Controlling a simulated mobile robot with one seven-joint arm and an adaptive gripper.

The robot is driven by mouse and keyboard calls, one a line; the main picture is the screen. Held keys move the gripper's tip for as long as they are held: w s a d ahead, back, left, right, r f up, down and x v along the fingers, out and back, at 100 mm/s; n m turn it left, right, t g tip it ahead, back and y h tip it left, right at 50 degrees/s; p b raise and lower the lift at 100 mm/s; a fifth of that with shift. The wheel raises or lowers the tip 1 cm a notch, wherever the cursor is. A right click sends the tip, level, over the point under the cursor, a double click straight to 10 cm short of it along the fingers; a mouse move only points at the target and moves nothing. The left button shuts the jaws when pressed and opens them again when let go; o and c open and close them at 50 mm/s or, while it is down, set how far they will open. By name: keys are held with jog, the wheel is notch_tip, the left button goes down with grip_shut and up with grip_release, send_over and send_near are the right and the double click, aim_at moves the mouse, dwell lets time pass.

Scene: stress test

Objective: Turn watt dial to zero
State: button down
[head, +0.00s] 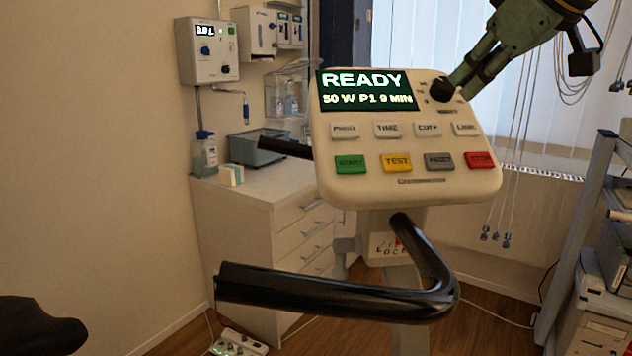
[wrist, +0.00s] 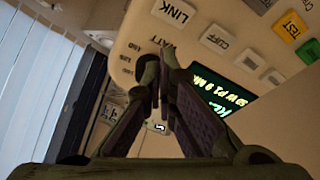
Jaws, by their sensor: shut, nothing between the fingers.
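The watt dial (head: 440,90) is a black round knob at the upper right of the cream console (head: 330,185). The console's screen (head: 366,90) reads READY, 50 W, P1, 9 MIN. My gripper (head: 458,82) comes down from the upper right with its fingers shut, their tips at the dial's right side. In the wrist view the shut fingertips (wrist: 162,68) are by the dark dial (wrist: 148,68), near the WATT label and scale numbers. The fingers partly hide the dial there; I cannot tell if they touch it, nor where it points.
Below the screen are grey-white buttons and green, yellow, grey and red (head: 479,160) ones. Black handlebars (head: 335,290) stick out below the console. A white drawer cabinet (head: 250,200) stands behind left; a grey cart (head: 585,220) stands at right. Cords hang by the window.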

jog(key=shift+f+b+x, duration=0.2)
jog(key=shift+b+x, duration=0.1)
jog(key=shift+x, duration=1.05)
jog(key=shift+s+d, duration=0.15)
jog(key=shift+s, duration=0.05)
jog(key=shift+w+d+r+p, duration=0.15)
jog(key=shift+r+p, duration=0.05)
jog(key=shift+p, duration=0.35)
jog(key=shift+d, duration=0.1)
jog(key=shift+w+d, duration=0.2)
jog(key=shift+d, duration=0.15)
jog(key=shift+w+d+r, duration=0.25)
jog(key=shift+w+d, duration=0.1)
jog(key=shift+d, duration=0.15)
jog(key=shift+d+f, duration=0.1)
